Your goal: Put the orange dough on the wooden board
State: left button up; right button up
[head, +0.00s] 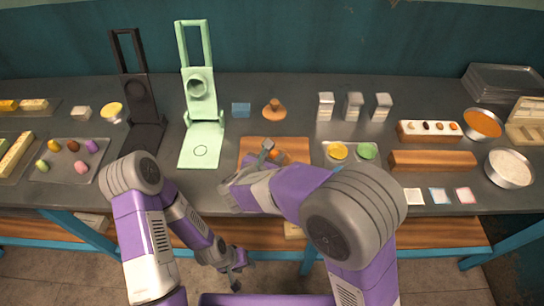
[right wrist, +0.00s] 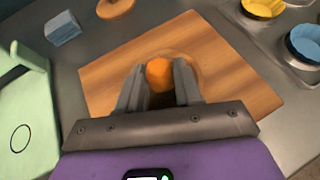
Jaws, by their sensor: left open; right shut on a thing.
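The orange dough (right wrist: 160,74) is a small ball between the fingertips of my right gripper (right wrist: 158,84), which is shut on it over the wooden board (right wrist: 213,56). Whether the dough touches the board is hard to tell. The dough (head: 277,154) shows only partly there. My left gripper (head: 236,272) is open and empty, low in front of the table, away from the board.
A light green press (head: 201,140) and a black press (head: 140,95) stand left of the board. A tray with yellow and green cups (head: 352,160) is right of it. A blue block (head: 241,109) and a wooden knobbed piece (head: 274,108) sit behind it.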

jog(key=shift+f, duration=0.15)
jog(key=o, duration=1.1)
jog(key=p+v, duration=0.2)
jog(key=v, duration=0.4)
jog(key=shift+s+a+r, duration=0.15)
jog(key=shift+s+r, duration=0.1)
jog(key=shift+s+a+r, duration=0.15)
jog(key=shift+s, duration=0.2)
